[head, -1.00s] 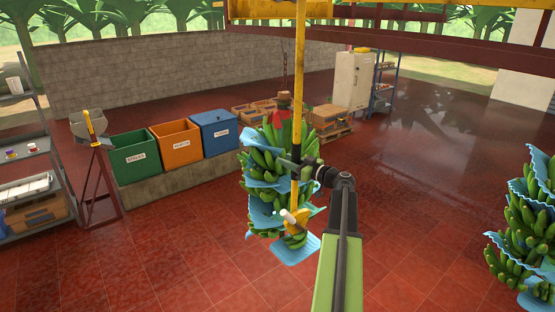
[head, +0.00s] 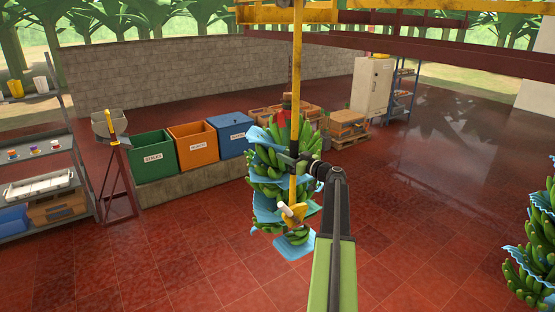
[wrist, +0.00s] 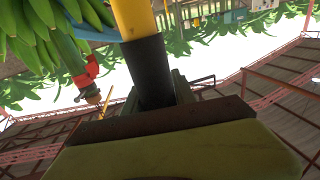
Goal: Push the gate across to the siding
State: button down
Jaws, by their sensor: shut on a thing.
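A yellow pole (head: 297,75) hangs from yellow overhead steelwork (head: 270,15), which looks like the gate. My gripper (head: 295,163) is shut on the pole, low down, in front of a hanging banana bunch (head: 268,185) with blue sheets. In the wrist view the pole (wrist: 134,17) has a black sleeve (wrist: 151,72) between my jaws (wrist: 160,95). A yellow end piece with a pale part (head: 293,213) shows at the pole's bottom. The siding cannot be told for sure; dark red beams (head: 430,40) run overhead to the right.
Green (head: 154,157), orange (head: 194,147) and blue (head: 230,134) bins stand on a ledge at left. A shelf rack (head: 40,180) is at far left. Another banana bunch (head: 535,250) hangs at right. Red tiled floor is open at right.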

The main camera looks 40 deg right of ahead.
jog(key=shift+w+d+f, duration=0.1)
jog(key=shift+w+f, duration=0.05)
jog(key=shift+w, duration=0.4)
jog(key=c, duration=1.4)
grip_release()
jog(key=shift+c, duration=0.2)
jog(key=o, duration=0.4)
jog(key=shift+d, duration=0.15)
jog(key=s, duration=1)
jog(key=s+d, duration=0.1)
jog(key=s, duration=0.5)
jog(key=shift+s+f, duration=0.1)
jog(key=shift+f, duration=0.2)
